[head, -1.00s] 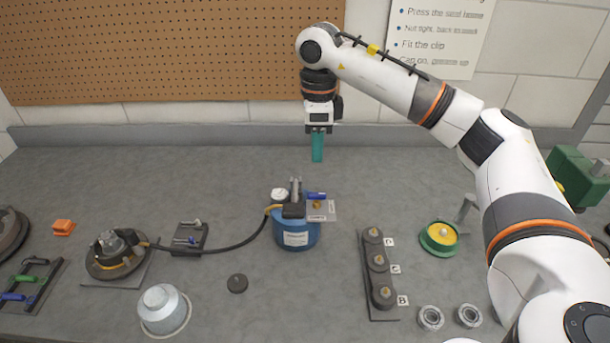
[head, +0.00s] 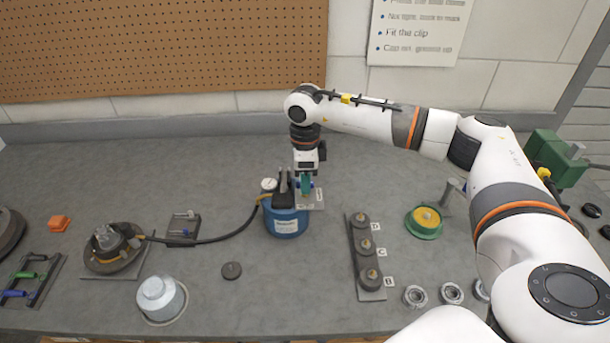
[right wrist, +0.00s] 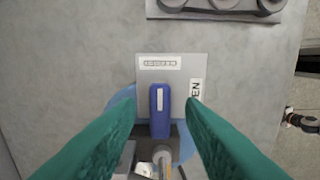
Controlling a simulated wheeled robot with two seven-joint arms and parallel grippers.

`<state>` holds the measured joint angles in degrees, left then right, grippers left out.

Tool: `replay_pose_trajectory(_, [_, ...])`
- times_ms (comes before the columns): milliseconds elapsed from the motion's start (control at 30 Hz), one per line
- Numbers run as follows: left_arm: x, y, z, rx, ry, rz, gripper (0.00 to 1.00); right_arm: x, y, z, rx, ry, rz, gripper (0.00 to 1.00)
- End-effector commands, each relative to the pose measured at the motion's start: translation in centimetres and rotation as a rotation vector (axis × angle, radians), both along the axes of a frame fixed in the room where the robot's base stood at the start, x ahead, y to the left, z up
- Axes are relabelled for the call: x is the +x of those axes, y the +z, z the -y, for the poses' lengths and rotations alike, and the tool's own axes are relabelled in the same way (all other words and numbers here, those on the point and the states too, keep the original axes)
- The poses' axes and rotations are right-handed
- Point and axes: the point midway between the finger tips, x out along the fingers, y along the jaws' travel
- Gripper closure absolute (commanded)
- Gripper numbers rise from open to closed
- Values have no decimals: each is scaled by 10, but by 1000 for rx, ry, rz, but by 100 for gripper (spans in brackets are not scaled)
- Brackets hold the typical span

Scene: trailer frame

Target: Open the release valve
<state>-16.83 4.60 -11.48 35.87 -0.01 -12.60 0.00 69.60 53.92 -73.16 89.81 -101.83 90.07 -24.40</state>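The blue pump body (head: 286,226) stands on the bench with a gauge and dark fittings on top. In the right wrist view the release valve's blue lever (right wrist: 160,108) lies over a grey label plate (right wrist: 186,72). One label is too small to read surely; the other is partly covered by a finger. My right gripper (head: 305,196) points down at the valve and hides most of the lever in the head view. Its two green fingers (right wrist: 160,101) are open, one on each side of the lever, with visible gaps. My left gripper is not in view.
A black hose (head: 215,241) runs left from the pump to a round hub (head: 110,258). A rack with round knobs (head: 362,262) stands to the right, near a green-yellow cap (head: 425,221). A grey cup (head: 162,298) stands front left. The bench behind the pump is clear.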

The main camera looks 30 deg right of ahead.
Motion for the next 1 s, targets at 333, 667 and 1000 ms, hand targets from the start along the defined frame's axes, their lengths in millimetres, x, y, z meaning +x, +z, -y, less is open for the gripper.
replay_pose_trajectory(333, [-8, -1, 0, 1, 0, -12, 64, 0, 0, 0, 0, 0, 0, 100])
replay_pose_trajectory(667, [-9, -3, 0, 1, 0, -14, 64, 0, 0, 0, -1, -33, 1, 100])
replay_pose_trajectory(1000, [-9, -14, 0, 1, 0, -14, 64, 1, -1, 0, 0, -243, 2, 100])
